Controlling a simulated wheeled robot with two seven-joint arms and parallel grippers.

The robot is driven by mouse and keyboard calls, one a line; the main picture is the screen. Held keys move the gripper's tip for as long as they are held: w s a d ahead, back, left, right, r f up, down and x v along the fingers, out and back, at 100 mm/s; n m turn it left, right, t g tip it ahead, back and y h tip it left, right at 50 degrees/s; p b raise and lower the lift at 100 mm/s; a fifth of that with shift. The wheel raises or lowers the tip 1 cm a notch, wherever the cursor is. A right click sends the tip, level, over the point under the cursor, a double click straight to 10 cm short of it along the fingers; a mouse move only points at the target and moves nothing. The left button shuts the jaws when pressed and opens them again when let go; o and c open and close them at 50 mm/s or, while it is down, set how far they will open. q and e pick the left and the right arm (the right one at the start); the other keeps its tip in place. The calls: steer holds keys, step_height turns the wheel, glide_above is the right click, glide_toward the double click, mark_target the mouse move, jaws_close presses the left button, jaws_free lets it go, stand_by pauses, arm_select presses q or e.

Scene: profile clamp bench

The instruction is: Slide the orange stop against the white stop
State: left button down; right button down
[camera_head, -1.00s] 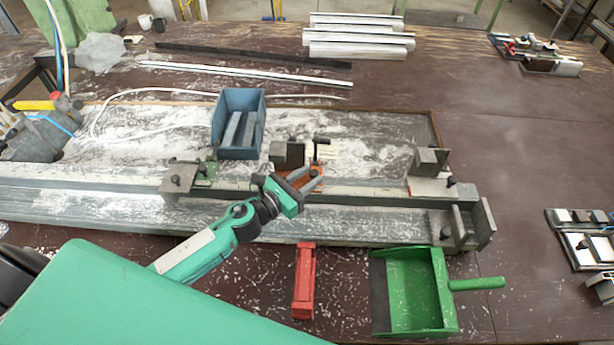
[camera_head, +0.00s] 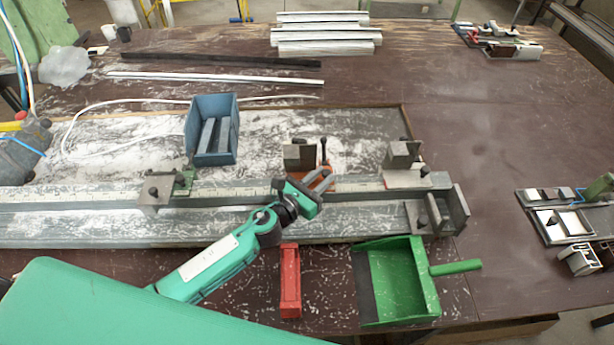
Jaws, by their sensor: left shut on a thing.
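The orange stop (camera_head: 299,156), a grey block with a dark upright lever and an orange base, sits on the long rail (camera_head: 235,190) near the middle. My left gripper (camera_head: 321,180) is shut on it and hides much of its orange base. The white stop (camera_head: 407,179), a pale base plate with a grey block and a dark knob, sits farther right on the rail. A clear gap of rail lies between the two stops. My right gripper is out of view.
A green-marked stop (camera_head: 158,190) sits left on the rail. A blue bin (camera_head: 212,130) stands behind it. A red block (camera_head: 290,281) and a green dustpan (camera_head: 402,283) lie in front. A grey end bracket (camera_head: 447,208) stands at the rail's right end.

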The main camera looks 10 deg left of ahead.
arm_select(q)
steer(key=c, duration=1.5)
jaws_free()
steer(key=shift+a, duration=0.1)
steer(key=b+v, duration=0.4)
steer(key=v, duration=0.8)
steer(key=shift+s+a+f, duration=0.1)
steer(key=shift+s, duration=0.15)
steer(key=shift+s+a+b, duration=0.3)
steer(key=shift+s+b, duration=0.05)
steer(key=shift+s, duration=0.2)
